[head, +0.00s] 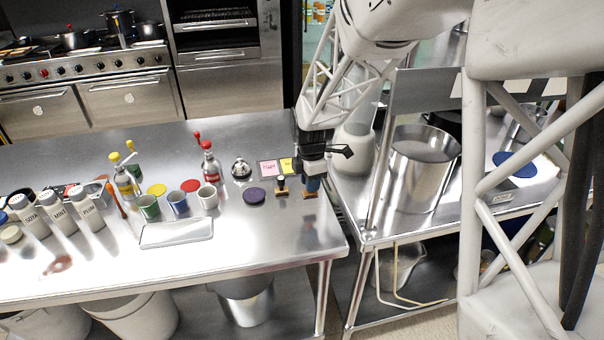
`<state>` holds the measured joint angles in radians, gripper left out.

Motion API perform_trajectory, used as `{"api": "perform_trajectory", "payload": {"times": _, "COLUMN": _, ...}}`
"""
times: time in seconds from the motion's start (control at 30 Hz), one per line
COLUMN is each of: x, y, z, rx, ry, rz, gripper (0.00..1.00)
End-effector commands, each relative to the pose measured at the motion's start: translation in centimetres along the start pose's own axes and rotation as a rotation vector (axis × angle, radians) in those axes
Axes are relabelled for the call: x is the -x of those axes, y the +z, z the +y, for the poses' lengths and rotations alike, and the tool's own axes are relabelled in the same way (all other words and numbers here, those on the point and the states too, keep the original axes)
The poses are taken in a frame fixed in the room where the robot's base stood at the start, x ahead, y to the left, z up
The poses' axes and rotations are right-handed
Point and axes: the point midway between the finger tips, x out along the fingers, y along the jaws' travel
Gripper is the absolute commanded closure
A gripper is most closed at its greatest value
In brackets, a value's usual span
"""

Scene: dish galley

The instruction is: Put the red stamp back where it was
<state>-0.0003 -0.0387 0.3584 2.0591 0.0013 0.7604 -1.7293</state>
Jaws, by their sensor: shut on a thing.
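My gripper (312,181) is over the right end of the steel table, pointing down. It is shut on a small stamp with an orange-brown wooden base (309,194). The fingers cover the stamp's upper part, so its colour cannot be told; only blue shows above the base. I cannot tell whether the base touches the table. A second stamp (281,188) with a dark handle and a wooden base stands upright just left of the gripper. No stamp shows clearly as red.
A pink card (267,168) and a yellow card (288,165) lie behind the stamps. A bell (241,168), a dark purple disc (254,195), a red-capped bottle (210,162) and several cups stand left. The table's front right is clear. A large pot (420,180) stands on the right counter.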

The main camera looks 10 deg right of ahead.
Motion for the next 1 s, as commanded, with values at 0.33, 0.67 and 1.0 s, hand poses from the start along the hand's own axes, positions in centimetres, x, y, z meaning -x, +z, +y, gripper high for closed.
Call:
{"api": "perform_trajectory", "payload": {"times": 0.33, "x": -0.6, "y": 0.7, "z": 4.5, "rx": 0.000, "ry": -0.001, "rz": 0.000, "gripper": 0.90}}
{"api": "perform_trajectory", "payload": {"times": 0.67, "x": -0.7, "y": 1.2, "z": 7.5, "rx": 0.000, "ry": 0.001, "rz": 0.000, "gripper": 0.90}}
{"api": "perform_trajectory", "payload": {"times": 1.0, "x": -0.8, "y": 1.2, "z": 7.8, "rx": 0.000, "ry": 0.000, "rz": 0.000, "gripper": 0.90}}
